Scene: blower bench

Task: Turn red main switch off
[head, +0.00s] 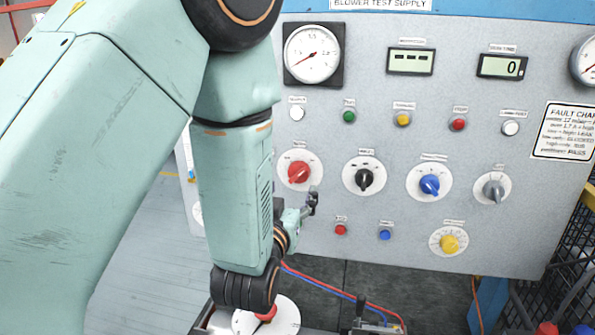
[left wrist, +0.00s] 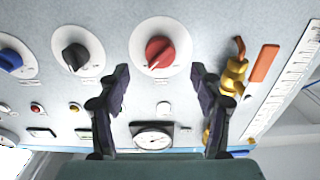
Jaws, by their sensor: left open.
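The red main switch (head: 298,173) is a round knob on a white disc, at the left of the row of knobs on the grey panel. In the left wrist view, where the panel appears upside down, the red knob (left wrist: 160,52) lies between my left gripper's two fingers, near the top. My left gripper (left wrist: 160,76) is open, with nothing between its fingers. In the head view my left gripper (head: 311,203) shows small, just below and right of the red knob, partly behind my arm. Contact with the knob cannot be seen. The knob's exact setting is unclear.
A black knob (head: 364,178), a blue knob (head: 429,184) and a grey knob (head: 493,189) follow to the right. A yellow knob (head: 449,243) and small red (head: 340,230) and blue (head: 385,235) buttons sit lower. A brass fitting (left wrist: 235,75) is beside one finger.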

